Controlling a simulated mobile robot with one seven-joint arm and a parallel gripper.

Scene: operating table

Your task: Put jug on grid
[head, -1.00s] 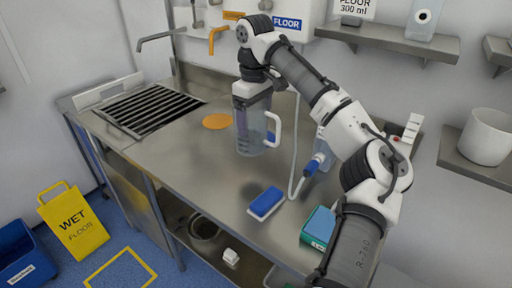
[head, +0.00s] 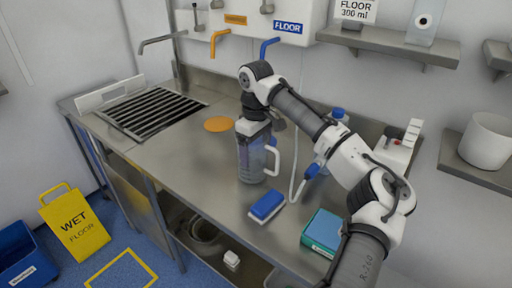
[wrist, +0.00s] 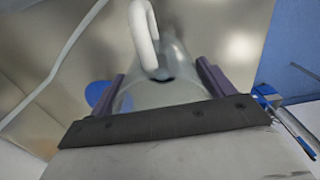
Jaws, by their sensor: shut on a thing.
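The jug (head: 251,160) is a clear, tall vessel with a white handle on its right side. It hangs or stands upright over the middle of the steel counter; I cannot tell whether its base touches. My gripper (head: 252,132) is shut on the jug's upper part from above. In the wrist view the jug (wrist: 165,95) sits between the two purple fingers of my gripper (wrist: 162,75), its white handle toward the top. The grid (head: 150,107), black slats in a steel frame, lies at the counter's far left, apart from the jug and bare.
An orange disc (head: 218,124) lies between grid and jug. A blue-and-white brush (head: 267,205), a hose and a teal box (head: 323,231) lie right of the jug. Orange (head: 218,38) and blue (head: 269,46) taps hang above the back. The counter's left front is clear.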

